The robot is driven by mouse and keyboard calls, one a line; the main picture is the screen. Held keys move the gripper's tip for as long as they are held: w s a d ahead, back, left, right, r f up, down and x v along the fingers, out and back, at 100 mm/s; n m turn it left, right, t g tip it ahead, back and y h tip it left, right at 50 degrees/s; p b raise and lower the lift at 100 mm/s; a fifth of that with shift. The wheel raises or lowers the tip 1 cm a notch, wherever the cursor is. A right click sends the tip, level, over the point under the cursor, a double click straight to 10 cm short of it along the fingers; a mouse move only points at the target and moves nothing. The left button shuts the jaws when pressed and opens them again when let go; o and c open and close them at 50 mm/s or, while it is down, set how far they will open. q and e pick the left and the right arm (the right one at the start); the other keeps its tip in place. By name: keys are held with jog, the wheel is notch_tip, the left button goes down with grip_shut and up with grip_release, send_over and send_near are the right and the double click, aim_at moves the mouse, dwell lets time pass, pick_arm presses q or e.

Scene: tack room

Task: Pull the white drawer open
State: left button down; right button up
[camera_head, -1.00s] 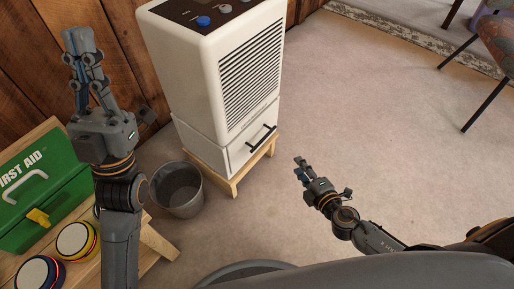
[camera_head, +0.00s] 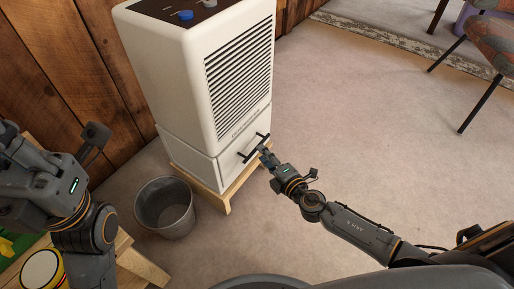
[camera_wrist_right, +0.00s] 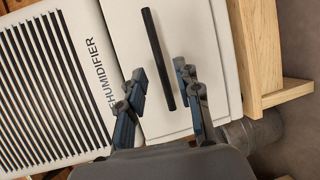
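The white drawer (camera_head: 236,168) is at the bottom of a white dehumidifier (camera_head: 190,75) and looks shut. Its dark bar handle (camera_head: 254,147) crosses the drawer front. My right gripper (camera_head: 264,152) is at the handle in the head view. In the right wrist view, the handle (camera_wrist_right: 158,58) passes between the two spread fingers of the right gripper (camera_wrist_right: 160,88), with a gap visible on each side. My left gripper (camera_head: 40,160) is at the left edge of the head view, away from the drawer; its fingertips are partly cut off.
The dehumidifier stands on a low wooden stand (camera_head: 226,202). A grey bucket (camera_head: 166,208) is left of the stand. A wooden bench (camera_head: 148,268) with a yellow-rimmed round tin (camera_head: 42,272) is at the lower left. Carpet (camera_head: 350,130) to the right is clear.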

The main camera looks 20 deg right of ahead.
jog(key=x, duration=0.5)
jog(key=shift+b, duration=0.3)
grip_shut()
